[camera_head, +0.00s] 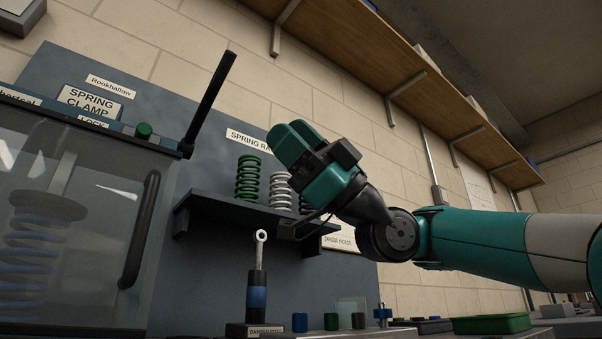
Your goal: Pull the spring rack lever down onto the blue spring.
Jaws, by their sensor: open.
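The spring rack (225,208) is a dark shelf on a grey-blue wall panel. A green spring (248,180) stands upright on it, with a white spring (281,190) to its right. No lever clearly belonging to the rack shows. A black bar (210,98) slants up to the left of the rack, near the clamp box; I cannot tell what it joins. My gripper (286,136) has teal fingers, appears empty and overlaps the rack's right side in the picture.
A clear-fronted spring clamp box (75,245) with a black handle (140,230) fills the left. A damper (257,285) with a ring top stands below the rack. Small coloured cylinders and a green tray (492,323) lie at lower right. A wooden shelf (370,50) runs overhead.

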